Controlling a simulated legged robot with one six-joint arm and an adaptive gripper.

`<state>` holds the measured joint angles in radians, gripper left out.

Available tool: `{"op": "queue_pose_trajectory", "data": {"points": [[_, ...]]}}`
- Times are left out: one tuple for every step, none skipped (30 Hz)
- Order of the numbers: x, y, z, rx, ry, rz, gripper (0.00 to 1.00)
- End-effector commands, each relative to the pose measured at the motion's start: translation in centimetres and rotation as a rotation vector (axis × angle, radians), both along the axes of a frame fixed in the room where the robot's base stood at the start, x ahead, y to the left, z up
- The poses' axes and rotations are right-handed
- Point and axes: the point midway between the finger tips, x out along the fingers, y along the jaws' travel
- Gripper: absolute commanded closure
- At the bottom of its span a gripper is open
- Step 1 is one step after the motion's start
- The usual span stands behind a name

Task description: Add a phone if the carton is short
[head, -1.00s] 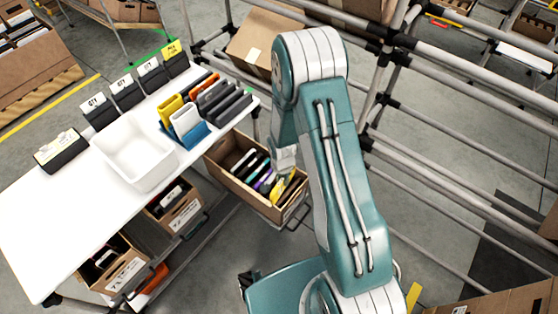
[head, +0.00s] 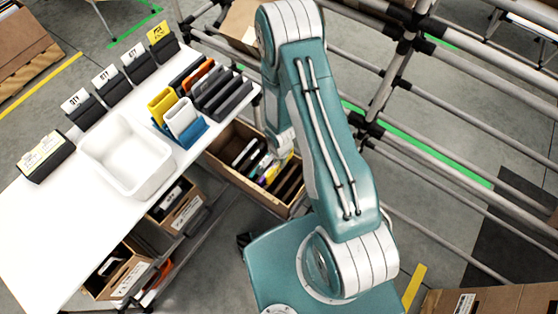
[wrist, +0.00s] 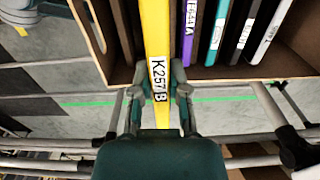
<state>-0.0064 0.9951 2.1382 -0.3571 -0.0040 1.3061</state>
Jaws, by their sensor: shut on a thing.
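The open brown carton (head: 225,172) stands below the right end of the white table in the head view. Several thin phones stand on edge in it with gaps between some. In the wrist view, my gripper (wrist: 158,92) is shut on a yellow phone (wrist: 155,35) labelled K257B. The carton (wrist: 285,62) lies behind it. Whether the yellow phone's far end is clear of the carton cannot be told. My arm partly hides the gripper (head: 283,152) in the head view.
The white table (head: 60,220) holds an empty white bin (head: 125,158), a blue rack (head: 188,135) with yellow and white items, dark slots, and several label stands. Other cartons (head: 180,207) sit on a lower shelf. Grey pipe framing (head: 440,120) stands close on the right.

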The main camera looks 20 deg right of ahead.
Motion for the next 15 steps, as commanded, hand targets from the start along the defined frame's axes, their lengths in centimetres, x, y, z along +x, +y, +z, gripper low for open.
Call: {"op": "queue_pose_trajectory", "data": {"points": [[0.0, 0.0, 0.0, 0.0, 0.001, 0.0, 1.0], [-0.1, 0.0, -0.1, 0.0, 0.001, 0.0, 1.0], [-0.1, 0.0, -0.2, 0.0, 0.001, 0.0, 1.0], [-0.1, 0.0, -0.3, 0.001, 0.002, -0.001, 1.0], [-0.1, 0.0, -0.4, 0.001, 0.002, -0.001, 1.0], [-0.1, 0.0, -0.6, 0.001, 0.003, -0.001, 1.0], [-0.1, 0.0, -0.7, 0.001, 0.003, -0.001, 1.0], [-0.1, 0.0, -0.9, 0.001, 0.003, -0.001, 1.0], [-0.1, 0.0, -1.1, 0.002, 0.004, -0.001, 1.0], [-0.1, 0.0, -1.3, 0.002, 0.004, -0.001, 1.0], [0.0, 0.0, -1.5, 0.002, 0.004, -0.001, 1.0], [0.0, 0.0, -1.8, 0.002, 0.004, -0.001, 1.0], [0.0, 0.0, -1.9, 0.002, 0.004, -0.001, 1.0], [0.0, 0.0, -2.1, 0.002, 0.004, -0.001, 1.0], [0.0, 0.0, -2.4, 0.002, 0.004, -0.001, 1.0]]}}
